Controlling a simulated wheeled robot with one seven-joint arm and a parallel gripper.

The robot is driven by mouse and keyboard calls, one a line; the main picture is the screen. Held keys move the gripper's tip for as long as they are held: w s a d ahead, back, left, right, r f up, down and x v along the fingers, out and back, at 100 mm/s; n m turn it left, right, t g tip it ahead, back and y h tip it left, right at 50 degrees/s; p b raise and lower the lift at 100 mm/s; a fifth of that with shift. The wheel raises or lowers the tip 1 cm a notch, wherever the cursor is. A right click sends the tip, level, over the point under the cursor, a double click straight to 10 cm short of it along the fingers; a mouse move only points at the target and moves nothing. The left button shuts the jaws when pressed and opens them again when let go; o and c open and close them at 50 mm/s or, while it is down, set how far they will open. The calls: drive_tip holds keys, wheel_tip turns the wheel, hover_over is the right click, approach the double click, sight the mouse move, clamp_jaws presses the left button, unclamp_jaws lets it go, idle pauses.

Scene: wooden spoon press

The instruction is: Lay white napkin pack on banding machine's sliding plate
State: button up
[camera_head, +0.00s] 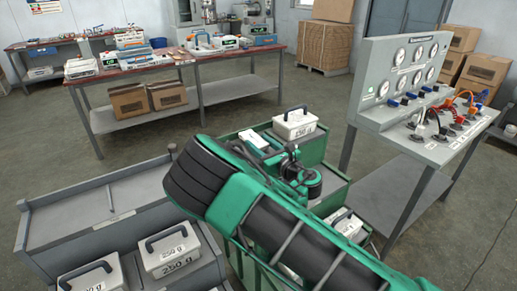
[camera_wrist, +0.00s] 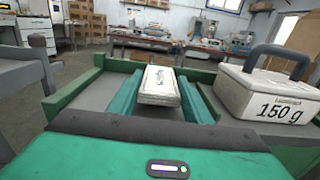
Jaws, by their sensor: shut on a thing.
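The white napkin pack (camera_wrist: 159,86) lies between the two teal fingers of my gripper (camera_wrist: 160,98) in the wrist view. It has dark print on top, and its near end faces me. My gripper is shut on it, over a grey surface with green edges. In the head view a white block that looks like the pack (camera_head: 254,140) shows just beyond my gripper (camera_head: 262,150), whose fingertips are partly hidden by my arm. I cannot make out the banding machine's sliding plate for sure, nor whether the pack touches the surface below.
A white weight marked 150 g (camera_wrist: 262,96) with a dark handle stands close right of my gripper, on the green-edged bench (camera_head: 336,184). Grey trays with 250 g weights (camera_head: 168,250) are at the left. A gauge panel (camera_head: 405,65) stands at the right. Floor lies open beyond.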

drive_tip(key=shift+a+f, duration=0.1)
drive_tip(key=shift+f, duration=0.55)
drive_tip(key=o, duration=1)
drive_tip(key=shift+f, duration=0.1)
